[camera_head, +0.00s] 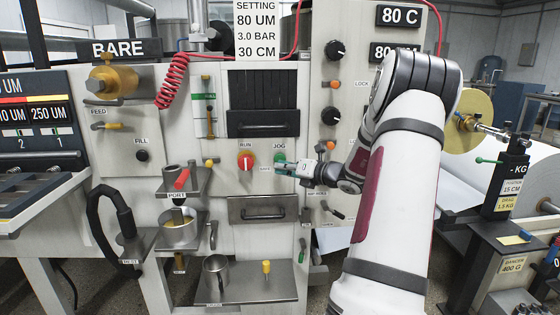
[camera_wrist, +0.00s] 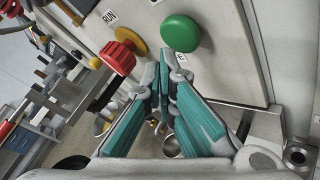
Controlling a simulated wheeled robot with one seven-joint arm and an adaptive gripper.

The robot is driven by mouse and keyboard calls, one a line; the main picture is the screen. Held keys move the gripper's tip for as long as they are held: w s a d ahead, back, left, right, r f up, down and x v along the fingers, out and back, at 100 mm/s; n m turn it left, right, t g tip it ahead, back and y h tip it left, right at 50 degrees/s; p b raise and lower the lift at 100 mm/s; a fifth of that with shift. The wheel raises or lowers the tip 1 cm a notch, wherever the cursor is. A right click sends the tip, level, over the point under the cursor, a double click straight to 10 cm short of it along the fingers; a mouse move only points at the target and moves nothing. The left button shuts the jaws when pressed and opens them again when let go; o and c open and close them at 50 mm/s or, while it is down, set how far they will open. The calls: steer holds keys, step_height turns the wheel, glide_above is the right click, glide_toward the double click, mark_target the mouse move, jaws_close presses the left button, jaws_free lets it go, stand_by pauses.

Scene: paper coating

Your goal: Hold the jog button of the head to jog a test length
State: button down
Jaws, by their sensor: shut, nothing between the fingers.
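The green jog button (camera_head: 279,158) is on the machine's front panel under the JOG label. It shows large and round near the top of the wrist view (camera_wrist: 180,33). My gripper (camera_head: 284,165) is shut and empty, its fingertips at the panel just by the green button. In the wrist view my gripper's teal-padded fingers (camera_wrist: 163,66) meet just below the button. I cannot tell whether the tips touch it.
The red RUN knob (camera_head: 246,160) is left of the jog button, on a yellow base in the wrist view (camera_wrist: 118,56). A drawer handle (camera_head: 264,210) sticks out below. A steel cup (camera_head: 178,228) stands lower left. A paper roll (camera_head: 475,120) is at the right.

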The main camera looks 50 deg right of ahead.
steer(key=shift+w+d, duration=0.2)
steer(key=shift+d, duration=0.05)
steer(key=shift+w+d+p, duration=0.35)
steer(key=shift+d+p, duration=0.05)
steer(key=shift+p, duration=0.1)
stand_by(2.2)
steer(key=shift+a, duration=0.1)
stand_by(2.5)
steer(key=shift+s+a, duration=0.6)
steer(key=s+a+p, duration=0.1)
steer(key=s+a, duration=0.2)
steer(key=a, duration=0.1)
steer(key=shift+s, duration=0.15)
stand_by(0.4)
steer(key=shift+d, duration=0.1)
stand_by(0.8)
